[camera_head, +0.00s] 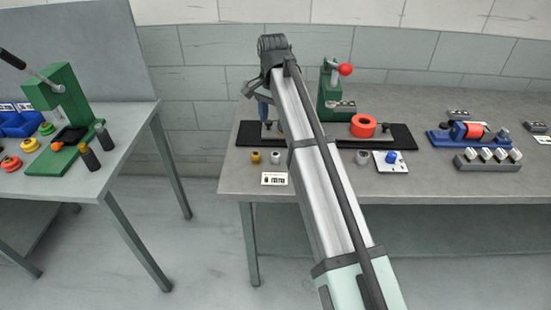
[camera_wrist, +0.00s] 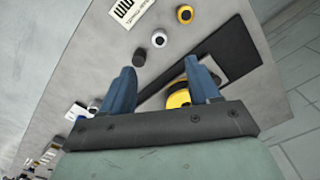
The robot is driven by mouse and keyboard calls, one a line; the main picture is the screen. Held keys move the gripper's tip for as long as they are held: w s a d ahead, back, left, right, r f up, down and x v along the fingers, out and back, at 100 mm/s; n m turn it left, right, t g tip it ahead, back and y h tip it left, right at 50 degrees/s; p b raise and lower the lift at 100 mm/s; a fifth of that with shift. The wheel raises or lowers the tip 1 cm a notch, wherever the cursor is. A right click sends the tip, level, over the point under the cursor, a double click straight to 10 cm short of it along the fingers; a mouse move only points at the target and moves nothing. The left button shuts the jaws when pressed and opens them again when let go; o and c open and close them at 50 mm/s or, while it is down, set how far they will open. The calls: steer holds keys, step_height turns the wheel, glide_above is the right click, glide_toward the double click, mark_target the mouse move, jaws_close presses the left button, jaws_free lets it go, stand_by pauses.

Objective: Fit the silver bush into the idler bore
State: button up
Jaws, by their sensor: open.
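A silver bush (camera_head: 275,157) stands on the grey table beside a brass bush (camera_head: 256,156). In the wrist view the silver bush (camera_wrist: 160,40) has a dark hole and stands between the brass bush (camera_wrist: 185,14) and a dark bush (camera_wrist: 139,57). Another grey bush (camera_head: 362,157) stands right of my arm. A red wheel (camera_head: 363,125) with a centre hole sits farther right. I cannot tell which holds the idler bore. My gripper (camera_wrist: 160,85) is open and empty above the table; it also shows in the head view (camera_head: 263,108).
A green press (camera_head: 336,92) with a red knob stands at the back. A white plate (camera_head: 393,167) with a blue part and a blue carrier (camera_head: 440,139) lie right. A printed card (camera_head: 274,179) lies near the front edge. Another table (camera_head: 120,125) stands left across a gap.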

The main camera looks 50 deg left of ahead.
glide_above(275, 154)
steer(key=f, duration=0.8)
steer(key=shift+s+f, duration=0.2)
steer(key=shift+s, duration=0.1)
steer(key=shift+w+d+f, duration=0.1)
steer(key=shift+w+f, duration=0.1)
steer(key=shift+f, duration=1.15)
steer(key=shift+w+f, duration=0.15)
steer(key=shift+f, duration=1.2)
jaws_close()
steer(key=shift+r, duration=0.15)
